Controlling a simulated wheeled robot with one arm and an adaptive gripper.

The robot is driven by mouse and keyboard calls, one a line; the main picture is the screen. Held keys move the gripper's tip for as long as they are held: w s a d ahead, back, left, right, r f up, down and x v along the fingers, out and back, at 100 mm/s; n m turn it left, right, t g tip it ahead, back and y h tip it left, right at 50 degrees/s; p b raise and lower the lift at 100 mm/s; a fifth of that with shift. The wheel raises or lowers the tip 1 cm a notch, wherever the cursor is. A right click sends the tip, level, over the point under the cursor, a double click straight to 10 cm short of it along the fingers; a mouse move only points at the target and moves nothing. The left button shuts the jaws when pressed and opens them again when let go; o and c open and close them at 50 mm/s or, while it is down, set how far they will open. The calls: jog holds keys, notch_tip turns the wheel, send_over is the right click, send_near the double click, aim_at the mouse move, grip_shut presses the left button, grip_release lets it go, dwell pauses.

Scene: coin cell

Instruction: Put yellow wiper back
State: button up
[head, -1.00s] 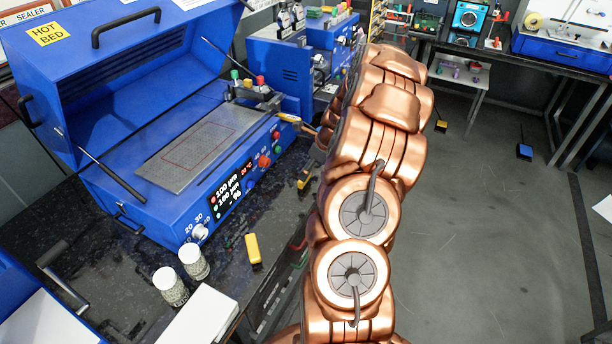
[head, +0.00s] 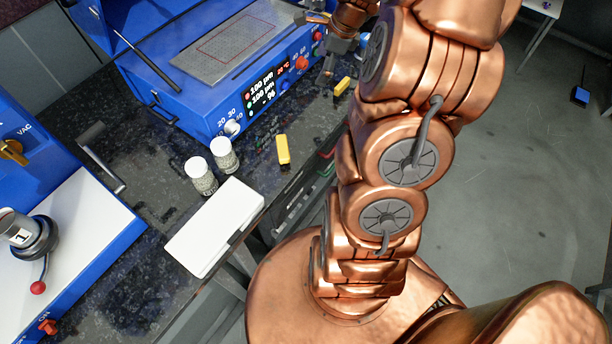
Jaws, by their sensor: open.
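Two small yellow blocks lie on the dark speckled bench, and I cannot tell for sure which is the wiper. One yellow block (head: 283,150) lies near the bench's front edge, right of two jars. The other, smaller yellow block (head: 342,86) lies farther back, in front of the blue hot bed machine. My gripper (head: 334,68) is beside the machine's front right, just above and left of the smaller block, apart from it as far as I can see. It is open and seems empty.
The blue hot bed machine (head: 210,112) stands at the back with its lid raised. Two white-capped jars (head: 224,155) and a white box (head: 215,225) stand near the bench's front edge. A blue vacuum machine (head: 100,205) is at left. Open floor (head: 540,170) lies right.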

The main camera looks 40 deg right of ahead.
jog(key=s+a+r+n+g, duration=0.1)
jog(key=s+a+r+n, duration=0.2)
jog(key=s+a+n, duration=0.5)
jog(key=s+a+r+n+g, duration=0.2)
jog(key=a+n, duration=0.3)
jog(key=a, duration=0.7)
jog(key=s+a+n+g+h, duration=0.1)
jog(key=s+a+n, duration=0.2)
jog(key=s+n, duration=0.3)
jog(key=s+a+n+g+h, duration=0.1)
jog(key=s+a+n, duration=0.2)
jog(key=s+n, duration=0.3)
jog(key=s, duration=0.5)
jog(key=shift+r+n, duration=0.25)
jog(key=shift+n, duration=0.15)
jog(key=shift+a, duration=0.1)
jog(key=shift+c, duration=0.2)
